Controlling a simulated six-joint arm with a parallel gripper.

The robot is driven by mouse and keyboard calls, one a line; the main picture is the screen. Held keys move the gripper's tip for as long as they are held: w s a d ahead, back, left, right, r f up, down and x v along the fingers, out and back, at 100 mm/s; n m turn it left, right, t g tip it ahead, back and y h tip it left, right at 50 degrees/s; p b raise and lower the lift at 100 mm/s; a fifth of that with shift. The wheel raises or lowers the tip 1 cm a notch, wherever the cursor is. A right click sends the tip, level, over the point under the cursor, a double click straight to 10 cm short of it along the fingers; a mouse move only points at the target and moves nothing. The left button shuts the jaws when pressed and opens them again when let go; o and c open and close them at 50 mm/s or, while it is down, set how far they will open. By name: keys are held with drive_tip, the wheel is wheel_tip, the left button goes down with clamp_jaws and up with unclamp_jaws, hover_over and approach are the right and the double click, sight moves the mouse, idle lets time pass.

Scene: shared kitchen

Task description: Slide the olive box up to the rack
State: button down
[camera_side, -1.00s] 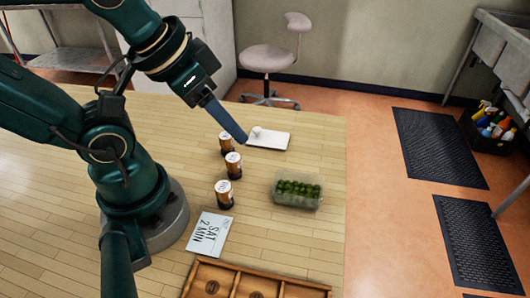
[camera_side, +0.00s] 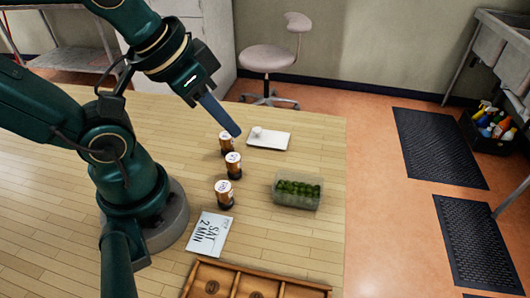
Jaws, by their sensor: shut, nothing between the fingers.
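The olive box (camera_side: 298,201), a clear tub filled with green olives, stands on the right part of the wooden table. The rack (camera_side: 232,266) is a wooden frame with several compartments at the front edge of the picture, cut off at the bottom. A wide stretch of bare table lies between the box and the rack. My gripper (camera_side: 237,133) has its long blue fingers shut, pointing down and right. It is empty, near the rear bottle and the white tray, up and left of the olive box and apart from it.
Three amber bottles (camera_side: 233,165) with white lids stand in a line left of the box. The table's right edge is near the box.

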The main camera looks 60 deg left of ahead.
sight(298, 191)
drive_tip(key=w+r+n+g, duration=0.2)
drive_tip(key=w+n+g, duration=0.2)
drive_tip(key=w+n, duration=0.7)
drive_tip(key=w+f, duration=0.1)
drive_tip(key=f, duration=0.4)
drive_tip(key=w+f+m+g, duration=0.1)
drive_tip(key=w+f, duration=0.1)
drive_tip(key=f, duration=0.4)
drive_tip(key=w+f+m, duration=0.1)
drive_tip(key=w+f, duration=0.1)
drive_tip(key=f, duration=0.3)
drive_tip(key=shift+d+f+g, duration=0.1)
drive_tip(key=shift+f+g, duration=0.05)
drive_tip(key=shift+g, duration=0.15)
drive_tip(key=shift+s+d, duration=0.75)
drive_tip(key=shift+d, duration=0.1)
drive_tip(key=shift+s+d, duration=0.55)
